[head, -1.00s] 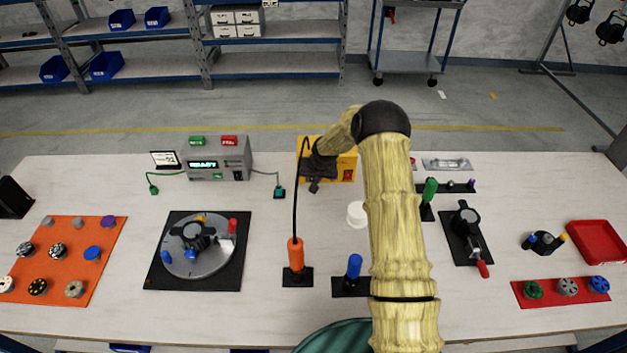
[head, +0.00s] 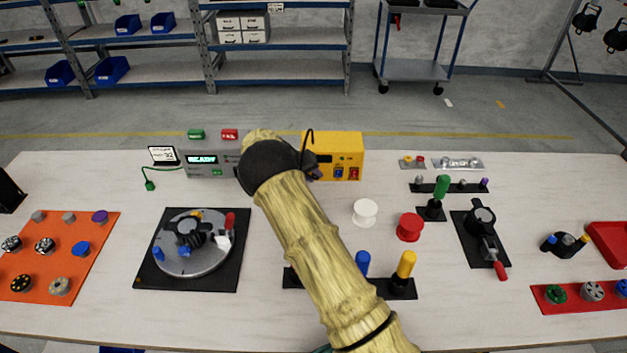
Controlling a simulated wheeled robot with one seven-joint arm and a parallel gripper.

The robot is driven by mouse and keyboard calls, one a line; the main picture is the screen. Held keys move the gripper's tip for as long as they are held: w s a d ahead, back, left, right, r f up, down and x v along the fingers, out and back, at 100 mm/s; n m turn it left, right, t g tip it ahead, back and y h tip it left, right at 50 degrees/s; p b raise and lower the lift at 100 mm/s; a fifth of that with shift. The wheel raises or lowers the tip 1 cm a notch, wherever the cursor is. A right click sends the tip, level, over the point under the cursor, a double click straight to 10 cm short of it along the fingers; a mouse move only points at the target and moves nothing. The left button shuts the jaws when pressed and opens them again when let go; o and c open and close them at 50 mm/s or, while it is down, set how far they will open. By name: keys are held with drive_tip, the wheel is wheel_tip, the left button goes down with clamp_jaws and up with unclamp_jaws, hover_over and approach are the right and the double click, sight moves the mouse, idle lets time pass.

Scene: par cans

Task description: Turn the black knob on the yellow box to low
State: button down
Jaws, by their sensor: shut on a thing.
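The yellow box (head: 345,146) stands at the back of the table. Its front has a small dark display, a blue switch and a red switch on the right side. My gripper (head: 314,173) is at the box's lower left front, mostly hidden behind my arm's dark joint; only a small dark part shows. It is shut on what appears to be the black knob. The knob itself, its markings and its setting are hidden by my gripper and arm.
A grey device reading READY (head: 203,160) stands left of the box. A white spool (head: 365,212) and a red spool (head: 410,227) are in front, to the right. A round fixture on a black plate (head: 149,270) is at left. My arm crosses the table's middle.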

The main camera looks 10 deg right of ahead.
drive_tip(key=shift+a+f+n+h+b, duration=0.15)
drive_tip(key=shift+h+b, duration=0.3)
drive_tip(key=shift+h, duration=0.15)
drive_tip(key=shift+a+f+n+h+b, duration=0.15)
drive_tip(key=shift+h+b, duration=0.25)
drive_tip(key=shift+h, duration=0.2)
drive_tip(key=c, duration=1.2)
unclamp_jaws()
drive_tip(key=shift+d, duration=0.1)
drive_tip(key=shift+c, duration=0.2)
drive_tip(key=shift+r, duration=0.1)
drive_tip(key=v, duration=1.7)
drive_tip(key=shift+w+a+b, duration=0.2)
drive_tip(key=shift+a+b, duration=0.15)
drive_tip(key=shift+b, duration=0.1)
